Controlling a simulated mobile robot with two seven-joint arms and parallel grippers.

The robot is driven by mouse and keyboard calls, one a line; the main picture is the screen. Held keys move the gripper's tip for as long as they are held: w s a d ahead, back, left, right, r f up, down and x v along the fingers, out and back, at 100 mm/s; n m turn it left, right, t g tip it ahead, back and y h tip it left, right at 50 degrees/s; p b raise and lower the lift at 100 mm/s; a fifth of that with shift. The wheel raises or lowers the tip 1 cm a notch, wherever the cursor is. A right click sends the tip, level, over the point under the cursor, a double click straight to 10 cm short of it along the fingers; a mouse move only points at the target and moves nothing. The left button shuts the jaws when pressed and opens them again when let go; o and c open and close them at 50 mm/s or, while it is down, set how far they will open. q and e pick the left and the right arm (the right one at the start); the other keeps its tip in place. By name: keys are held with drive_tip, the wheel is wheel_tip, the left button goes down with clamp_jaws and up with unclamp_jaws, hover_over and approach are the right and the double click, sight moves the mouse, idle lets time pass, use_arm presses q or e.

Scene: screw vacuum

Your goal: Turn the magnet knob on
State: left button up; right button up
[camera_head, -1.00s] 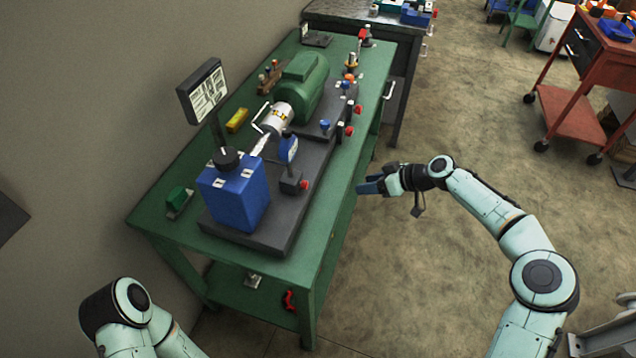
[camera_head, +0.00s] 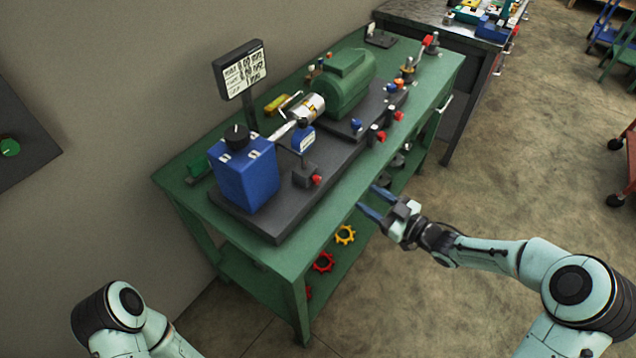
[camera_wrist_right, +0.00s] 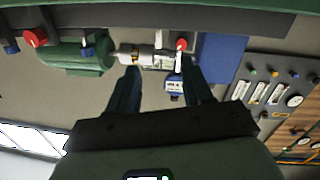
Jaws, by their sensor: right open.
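A blue box (camera_head: 248,182) with a black knob (camera_head: 237,137) on top stands at the near left end of a dark base on the green table. The black knob has a pale mark; I cannot read any magnet label. My right gripper (camera_head: 370,199) is open and empty at the table's front edge, to the right of the blue box and apart from it. In the right wrist view its two fingers (camera_wrist_right: 161,75) are spread, with the blue box (camera_wrist_right: 222,58) beyond the right finger. My left gripper is out of view.
The green table (camera_head: 340,206) also holds a green motor (camera_head: 345,82), a display on a post (camera_head: 241,70), and several small red and blue knobs. A dark wall panel with a green knob (camera_head: 10,147) is at far left. Open floor lies right of the table.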

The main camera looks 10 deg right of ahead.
sight(319, 180)
drive_tip(key=w+a, duration=0.2)
drive_tip(key=a, duration=0.1)
drive_tip(key=w+a+y, duration=0.1)
drive_tip(key=w+a, duration=0.2)
drive_tip(key=a, duration=0.1)
drive_tip(key=w+a+g+y, duration=0.1)
drive_tip(key=w+a, duration=0.1)
drive_tip(key=a, duration=0.2)
drive_tip(key=shift+w+a+r+n+b, duration=0.1)
drive_tip(key=shift+w+r+n+b, duration=0.05)
drive_tip(key=shift+r+n+b, duration=0.25)
clamp_jaws()
